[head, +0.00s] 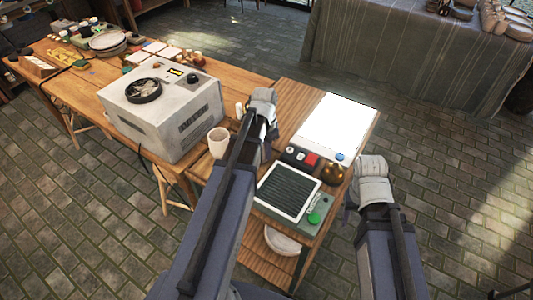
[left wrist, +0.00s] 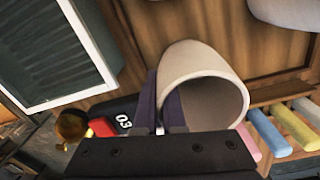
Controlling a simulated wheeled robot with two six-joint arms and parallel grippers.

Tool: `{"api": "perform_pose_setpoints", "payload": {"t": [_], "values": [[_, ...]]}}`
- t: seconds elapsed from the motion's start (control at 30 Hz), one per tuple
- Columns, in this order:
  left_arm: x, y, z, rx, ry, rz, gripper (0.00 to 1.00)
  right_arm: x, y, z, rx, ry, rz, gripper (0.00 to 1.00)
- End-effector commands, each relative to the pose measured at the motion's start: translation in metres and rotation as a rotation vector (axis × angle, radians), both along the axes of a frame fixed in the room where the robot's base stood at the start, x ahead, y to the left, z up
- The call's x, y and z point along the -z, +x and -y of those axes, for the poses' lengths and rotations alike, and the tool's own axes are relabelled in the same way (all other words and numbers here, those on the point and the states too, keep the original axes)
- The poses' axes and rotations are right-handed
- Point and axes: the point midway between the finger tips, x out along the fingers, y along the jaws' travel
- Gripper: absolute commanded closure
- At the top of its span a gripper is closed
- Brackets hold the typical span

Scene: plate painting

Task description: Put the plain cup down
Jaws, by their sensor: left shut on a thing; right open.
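The plain cup (head: 218,142), cream-white with no pattern, is at the right end of the wooden table, beside the grey-white machine. In the left wrist view the cup (left wrist: 205,82) lies sideways in the picture, its mouth facing the lower right. My left gripper (left wrist: 163,108) is shut on the cup's wall, one dark finger on each side. In the head view its fingertips are hidden by my arm. I cannot tell whether the cup's base touches the wood. My right gripper (head: 351,198) is open and empty at the right, beyond the side table's edge; its fingers show poorly.
The machine (head: 195,120) stands close left of the cup. The side table (head: 292,105) holds a bright white panel (head: 336,128), a ribbed panel (head: 288,192), a brass ball (head: 333,173) and small blocks. Colored sticks (left wrist: 270,135) lie near the cup. Plates (head: 107,42) are farther back.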

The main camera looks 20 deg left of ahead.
Motion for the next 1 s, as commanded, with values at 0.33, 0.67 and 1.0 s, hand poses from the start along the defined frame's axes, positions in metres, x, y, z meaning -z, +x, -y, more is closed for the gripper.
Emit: {"api": "perform_pose_setpoints", "payload": {"t": [0.33,0.67,1.0], "values": [[0.003,0.000,0.000,0.000,0.000,0.000,0.70,0.003,0.000,0.000,0.000,0.000,0.000,0.50],[0.003,0.000,0.000,0.000,0.000,0.000,0.63,0.003,0.000,0.000,0.000,0.000,0.000,0.50],[-0.018,0.000,0.000,0.000,0.000,0.000,0.63,-0.018,0.000,0.000,0.000,0.000,0.000,0.50]]}}
